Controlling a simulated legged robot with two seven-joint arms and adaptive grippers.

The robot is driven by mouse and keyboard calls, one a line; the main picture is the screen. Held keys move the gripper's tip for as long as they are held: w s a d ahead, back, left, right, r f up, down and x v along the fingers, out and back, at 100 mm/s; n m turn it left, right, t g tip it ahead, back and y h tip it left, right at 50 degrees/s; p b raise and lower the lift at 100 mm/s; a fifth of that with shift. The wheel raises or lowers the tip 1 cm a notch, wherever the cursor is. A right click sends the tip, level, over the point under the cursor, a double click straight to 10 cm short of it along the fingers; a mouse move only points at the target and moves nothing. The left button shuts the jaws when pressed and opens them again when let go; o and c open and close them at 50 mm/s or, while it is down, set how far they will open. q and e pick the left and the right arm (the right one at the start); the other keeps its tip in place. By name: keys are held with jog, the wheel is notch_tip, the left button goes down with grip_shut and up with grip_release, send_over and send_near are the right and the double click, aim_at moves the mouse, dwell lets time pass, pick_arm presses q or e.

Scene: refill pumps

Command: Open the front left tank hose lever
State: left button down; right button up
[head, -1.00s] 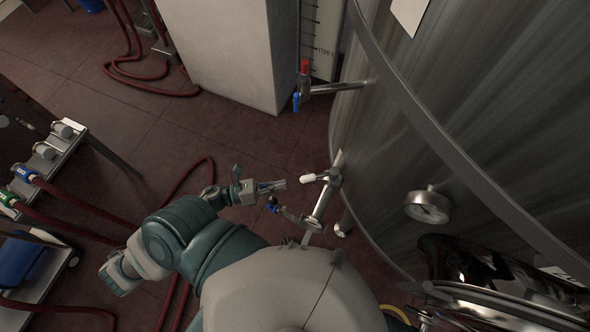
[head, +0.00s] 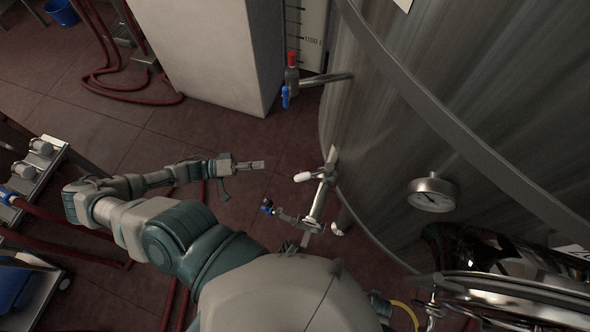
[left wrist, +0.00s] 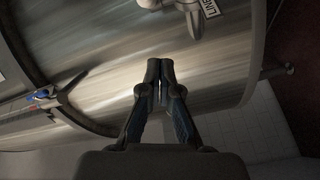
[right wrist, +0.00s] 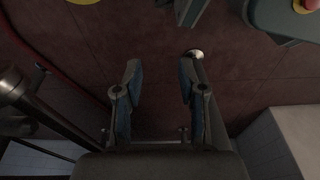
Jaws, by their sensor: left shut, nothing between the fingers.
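The tank's lower outlet pipe (head: 320,197) carries a white-handled lever (head: 303,177) and a side fitting with a small blue handle (head: 267,207). I cannot tell which of these is the named lever. My left gripper (head: 259,165) is left of the white handle, apart from it. In the left wrist view its fingers (left wrist: 160,68) are shut and empty in front of the tank wall (left wrist: 215,75). A fitting with a blue part (left wrist: 42,96) shows at the left there. My right gripper (right wrist: 158,68) is open and empty above the floor.
A second pipe with a red and blue tap (head: 290,75) sticks out farther back. Red hoses (head: 105,85) lie on the floor. A cart (head: 45,175) stands left.

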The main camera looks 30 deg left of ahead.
aim_at(312, 174)
pick_arm(q)
jog(key=w+d+n+b, duration=0.2)
jog(key=w+d+n, duration=0.2)
jog(key=d, duration=0.6)
jog(key=shift+w, duration=0.2)
pick_arm(e)
notch_tip(312, 174, up, 6)
jog(key=w, duration=0.2)
pick_arm(q)
jog(key=shift+d, duration=0.1)
pick_arm(e)
jog(key=shift+a+r, duration=0.15)
